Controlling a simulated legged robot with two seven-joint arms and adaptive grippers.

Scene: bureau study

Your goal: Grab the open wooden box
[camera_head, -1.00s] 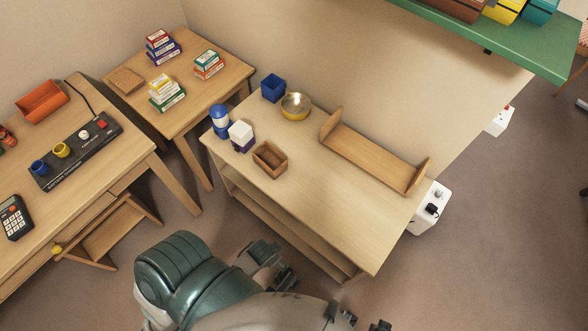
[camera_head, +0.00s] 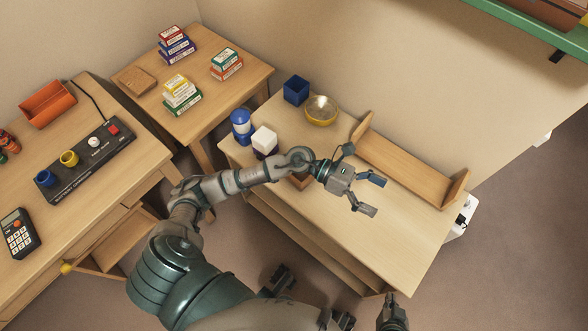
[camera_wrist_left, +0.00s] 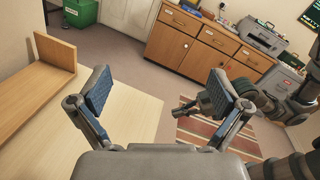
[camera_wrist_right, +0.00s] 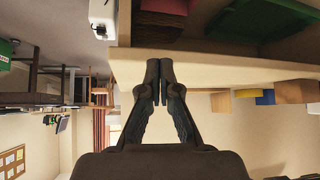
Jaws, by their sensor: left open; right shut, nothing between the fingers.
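The open wooden box (camera_head: 299,183) is on the light wooden table in the head view. It is mostly hidden behind my left wrist, and only a small brown part shows below the arm. My left gripper (camera_head: 371,195) is open and empty above the table, to the right of the box, with its fingers pointing right. Its spread fingers also show in the left wrist view (camera_wrist_left: 158,90), with no box between them. My right gripper (camera_head: 391,298) is shut and empty at the table's front edge, low in the head view. Its fingers meet in the right wrist view (camera_wrist_right: 159,72).
A white-topped container (camera_head: 264,139), a blue-and-white container (camera_head: 241,124), a blue box (camera_head: 296,90) and a gold bowl (camera_head: 321,110) stand behind the left arm. A wooden rack (camera_head: 410,168) lies along the table's back edge. The table's front right is clear.

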